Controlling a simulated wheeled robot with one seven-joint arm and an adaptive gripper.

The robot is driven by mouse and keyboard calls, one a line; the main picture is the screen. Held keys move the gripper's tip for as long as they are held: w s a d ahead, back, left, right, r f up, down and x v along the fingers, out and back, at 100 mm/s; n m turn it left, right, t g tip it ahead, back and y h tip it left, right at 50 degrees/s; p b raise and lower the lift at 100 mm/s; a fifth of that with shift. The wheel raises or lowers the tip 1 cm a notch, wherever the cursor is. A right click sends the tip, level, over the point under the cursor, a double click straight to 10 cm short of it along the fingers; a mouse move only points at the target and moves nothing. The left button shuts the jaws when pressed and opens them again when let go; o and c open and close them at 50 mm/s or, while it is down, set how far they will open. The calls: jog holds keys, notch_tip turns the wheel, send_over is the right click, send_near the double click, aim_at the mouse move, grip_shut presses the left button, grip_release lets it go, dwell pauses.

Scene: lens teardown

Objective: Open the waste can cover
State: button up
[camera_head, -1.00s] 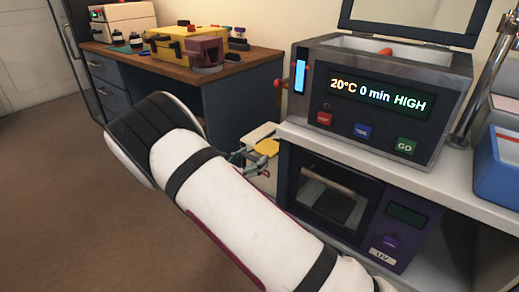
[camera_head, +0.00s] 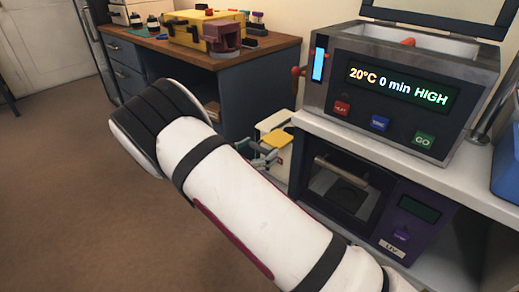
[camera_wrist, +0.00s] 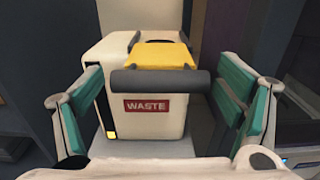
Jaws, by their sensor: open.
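The waste can (camera_wrist: 150,130) is a white box with a red WASTE label, in the middle of the wrist view. Its yellow cover (camera_wrist: 160,54) lies over the top and looks shut. A dark handle bar (camera_wrist: 160,80) runs across the cover's front edge. My gripper (camera_wrist: 160,105) is open, its teal finger pads to the left and right of the can's front, with the bar between them and not gripped. In the head view the can (camera_head: 273,122) and cover (camera_head: 278,139) show beyond my arm; my gripper (camera_head: 258,148) is partly hidden there.
A cleaner with a lit display (camera_head: 400,88) stands on a white bench (camera_head: 420,170) right of the can. A purple-fronted UV unit (camera_head: 405,225) sits below it. A wooden-topped desk (camera_head: 265,48) with a yellow toolbox (camera_head: 190,32) stands behind. Open floor lies at the left.

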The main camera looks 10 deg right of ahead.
jog(key=v, duration=1.1)
jog(key=shift+s+a, duration=0.2)
jog(key=shift+a, duration=0.1)
jog(key=s+d+r+m+g+y, duration=0.4)
jog(key=s+d+r+m+g, duration=0.8)
jog(key=s+d+r+m, duration=0.45)
jog(key=s+a+r+m+t+y, duration=0.2)
jog(key=s+m+y, duration=0.8)
jog(key=s, duration=1.5)
notch_tip(320, 180, up, 32)
jog(key=d+n+t+p, duration=0.1)
jog(key=t+p, duration=0.2)
jog(key=p, duration=2.6)
jog(key=shift+d+t+y, duration=0.2)
jog(key=shift+t+y, duration=0.1)
